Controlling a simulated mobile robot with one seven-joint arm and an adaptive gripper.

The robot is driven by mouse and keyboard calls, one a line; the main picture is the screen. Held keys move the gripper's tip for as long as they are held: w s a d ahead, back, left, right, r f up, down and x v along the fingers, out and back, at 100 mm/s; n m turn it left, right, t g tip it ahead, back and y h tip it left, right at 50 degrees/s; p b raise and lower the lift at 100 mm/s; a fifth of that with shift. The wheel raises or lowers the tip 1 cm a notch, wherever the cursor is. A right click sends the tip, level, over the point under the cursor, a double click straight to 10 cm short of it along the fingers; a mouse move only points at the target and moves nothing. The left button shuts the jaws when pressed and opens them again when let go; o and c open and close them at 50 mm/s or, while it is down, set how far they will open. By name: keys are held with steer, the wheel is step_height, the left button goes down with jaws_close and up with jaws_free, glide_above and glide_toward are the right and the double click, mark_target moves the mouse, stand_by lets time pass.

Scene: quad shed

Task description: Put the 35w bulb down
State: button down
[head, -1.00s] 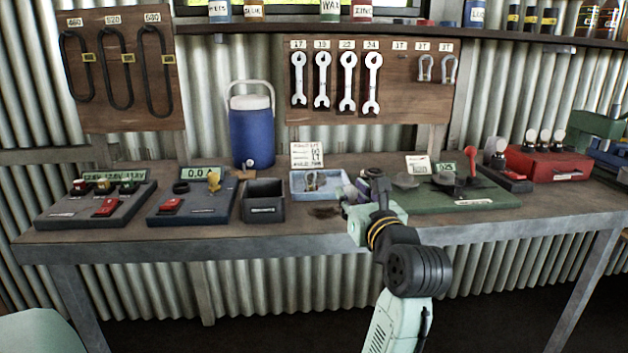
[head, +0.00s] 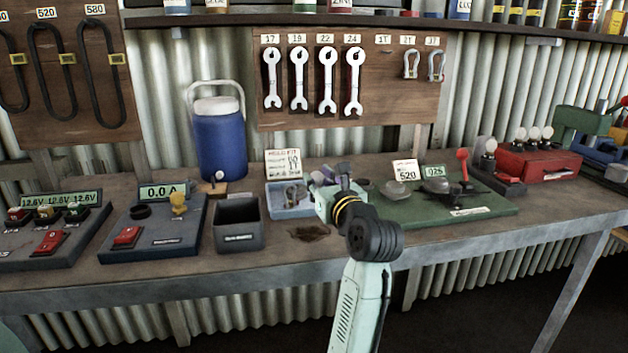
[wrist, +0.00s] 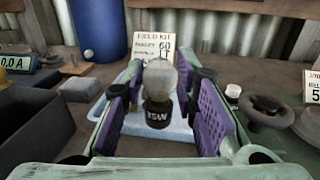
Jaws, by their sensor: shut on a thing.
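My gripper (wrist: 160,100) is shut on the 35w bulb (wrist: 160,75), which stands upright between its purple pads in the wrist view. The bulb has a pale round glass top and a dark base with a white marking ending in "5W". A light blue tray (wrist: 137,124) lies behind and below the bulb in the wrist view. In the head view, my gripper (head: 335,178) is over the right part of this tray (head: 288,211). The bulb cannot be made out clearly there. Whether its base touches the tray is hidden.
A sign card (head: 284,163) stands behind the tray. A dark open bin (head: 238,236) is left of it, and a blue cooler (head: 220,145) stands behind. A green board (head: 480,207) with a scale-like device is at right.

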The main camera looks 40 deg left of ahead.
steer(key=w+a, duration=0.2)
steer(key=w+a+p, duration=0.1)
steer(key=w+a, duration=0.1)
steer(key=w, duration=0.1)
steer(key=w+a, duration=0.2)
steer(key=w, duration=0.1)
steer(key=shift+f+p, duration=0.4)
steer(key=shift+a+f+p, duration=0.1)
steer(key=shift+f+p, duration=0.35)
steer(key=shift+f, duration=1.35)
steer(key=shift+f, duration=0.15)
steer(key=c, duration=1.3)
jaws_free()
